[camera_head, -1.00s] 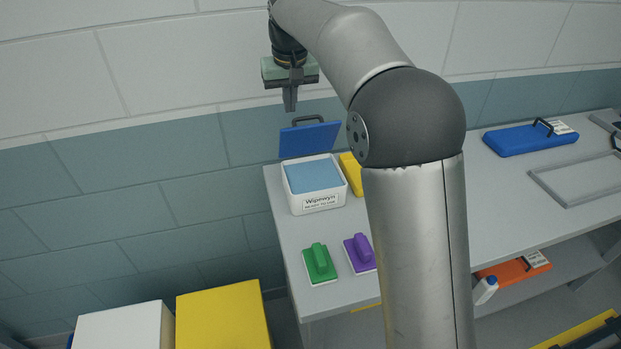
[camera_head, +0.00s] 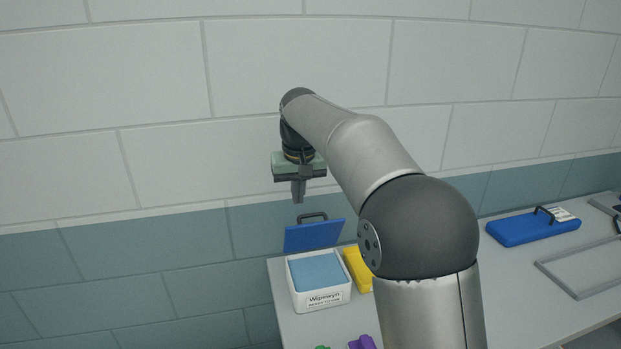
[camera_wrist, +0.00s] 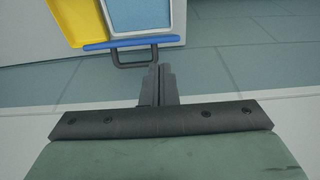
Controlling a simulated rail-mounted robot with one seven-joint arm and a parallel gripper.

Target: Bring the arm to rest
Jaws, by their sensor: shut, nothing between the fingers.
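My gripper (camera_head: 298,192) is shut and empty, pointing down in front of the wall, above the raised blue lid of the wipes box. In the wrist view its closed fingers (camera_wrist: 158,84) sit together, just below the lid's dark handle (camera_wrist: 134,56) in the picture. I cannot tell from the wrist view how far apart they are. My arm is bent, its elbow standing in front of the grey bench.
The white wipes box (camera_head: 322,298) stands open on the bench (camera_head: 290,322), its blue lid (camera_head: 314,236) raised. A yellow item (camera_head: 357,270) is beside it. A blue case (camera_head: 533,228) and grey frame (camera_head: 583,268) lie right. The upper wall area is clear.

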